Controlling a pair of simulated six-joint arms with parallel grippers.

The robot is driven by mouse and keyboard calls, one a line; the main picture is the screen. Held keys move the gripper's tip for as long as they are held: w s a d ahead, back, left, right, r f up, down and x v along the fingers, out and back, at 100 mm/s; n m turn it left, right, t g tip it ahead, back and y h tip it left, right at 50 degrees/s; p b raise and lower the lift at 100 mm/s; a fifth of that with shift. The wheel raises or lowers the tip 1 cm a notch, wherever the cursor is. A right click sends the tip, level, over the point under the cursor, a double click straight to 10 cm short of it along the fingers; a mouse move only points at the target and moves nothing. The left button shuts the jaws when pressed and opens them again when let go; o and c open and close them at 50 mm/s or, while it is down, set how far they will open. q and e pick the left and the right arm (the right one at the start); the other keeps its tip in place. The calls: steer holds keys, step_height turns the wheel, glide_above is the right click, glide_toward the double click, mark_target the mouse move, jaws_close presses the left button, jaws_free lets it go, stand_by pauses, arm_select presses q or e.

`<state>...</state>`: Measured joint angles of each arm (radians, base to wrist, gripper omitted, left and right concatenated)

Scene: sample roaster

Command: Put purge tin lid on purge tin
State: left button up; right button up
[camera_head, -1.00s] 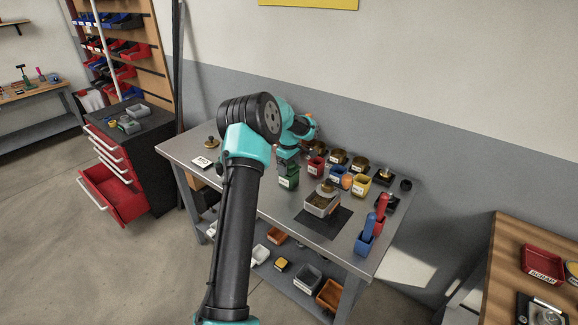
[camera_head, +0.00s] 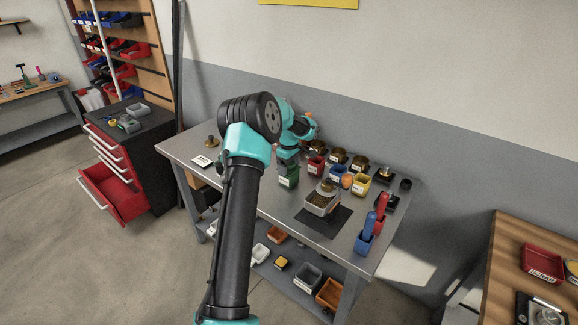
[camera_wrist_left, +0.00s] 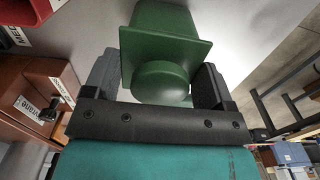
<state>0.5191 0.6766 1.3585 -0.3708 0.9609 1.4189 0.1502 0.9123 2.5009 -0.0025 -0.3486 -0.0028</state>
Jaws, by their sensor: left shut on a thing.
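A green tin (camera_head: 289,181) with a white label shows below my left gripper (camera_head: 288,163) in the head view, near the middle of the grey table. The left wrist view shows a square green lid (camera_wrist_left: 165,45) with a round green knob (camera_wrist_left: 161,82). Green walls (camera_wrist_left: 165,18) continue beyond the lid's edge. My left gripper (camera_wrist_left: 157,85) is shut on the lid by this knob, one finger on each side. The lid looks lined up with the tin. Whether it is fully seated cannot be told. My right gripper is not in view.
Red (camera_head: 316,167), blue (camera_head: 337,173) and yellow (camera_head: 360,185) bins stand right of the green tin. A brass knobbed piece (camera_head: 211,141) and white card (camera_head: 202,161) lie left. The front-left tabletop is mostly clear.

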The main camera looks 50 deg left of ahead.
arm_select(q)
steer(key=shift+f, duration=0.2)
stand_by(0.5)
steer(key=o, duration=0.8)
steer(key=shift+o, duration=0.2)
step_height(320, 180, up, 17)
steer(key=shift+r, duration=0.2)
steer(key=shift+d, duration=0.1)
stand_by(0.4)
